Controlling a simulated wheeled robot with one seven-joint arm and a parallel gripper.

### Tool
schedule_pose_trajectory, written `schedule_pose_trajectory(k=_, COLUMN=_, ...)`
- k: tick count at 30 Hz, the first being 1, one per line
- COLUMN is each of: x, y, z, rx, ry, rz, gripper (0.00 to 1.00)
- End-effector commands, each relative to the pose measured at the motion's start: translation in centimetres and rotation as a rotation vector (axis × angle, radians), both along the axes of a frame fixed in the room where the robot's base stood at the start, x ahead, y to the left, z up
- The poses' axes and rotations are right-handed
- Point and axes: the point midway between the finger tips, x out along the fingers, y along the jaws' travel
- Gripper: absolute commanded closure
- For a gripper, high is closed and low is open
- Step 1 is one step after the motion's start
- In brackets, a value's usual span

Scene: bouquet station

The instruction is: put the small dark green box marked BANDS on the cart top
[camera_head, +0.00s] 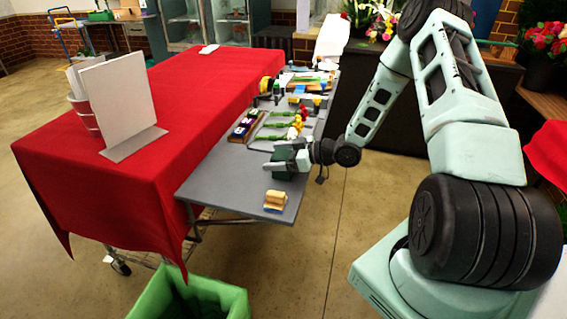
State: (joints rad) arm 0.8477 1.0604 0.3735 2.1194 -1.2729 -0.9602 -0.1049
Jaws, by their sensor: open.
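A small dark green box (285,175) is at my gripper, over the near half of the grey top (225,183). Its marking is not readable, and the fingers hide part of it. My gripper (280,157) reaches in from the right with its fingers pointing left. It is open, with the box between or just under the fingers. I cannot tell whether the box rests on the grey top. The grey top adjoins a long surface under a red cloth (190,95); wheels show below. I cannot tell which of the two is the cart top.
A tan and yellow block (275,201) sits near the grey top's front corner. Flowers, tools and small boxes crowd its far part. A white panel (117,100) and cups (82,105) stand on the red cloth. A green bin (190,297) is on the floor in front.

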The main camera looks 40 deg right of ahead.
Motion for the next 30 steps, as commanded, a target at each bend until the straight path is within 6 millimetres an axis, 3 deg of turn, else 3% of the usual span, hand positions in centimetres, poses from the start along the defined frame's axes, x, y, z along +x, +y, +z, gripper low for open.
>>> schedule_pose_trajectory(k=5, x=0.0, y=0.0, z=0.0, rx=0.0, ry=0.0, rz=0.0, gripper=0.16)
schedule_pose_trajectory(k=11, x=0.0, y=0.0, z=0.0, rx=0.0, ry=0.0, rz=0.0, gripper=0.66)
schedule_pose_trajectory(k=14, x=0.0, y=0.0, z=0.0, rx=0.001, ry=-0.001, rz=0.0, gripper=0.71)
schedule_pose_trajectory(k=23, x=0.0, y=0.0, z=0.4, rx=-0.001, ry=-0.002, rz=0.001, gripper=0.71)
schedule_pose_trajectory(k=30, x=0.0, y=-0.1, z=3.2, rx=-0.003, ry=-0.004, rz=0.001, gripper=0.71)
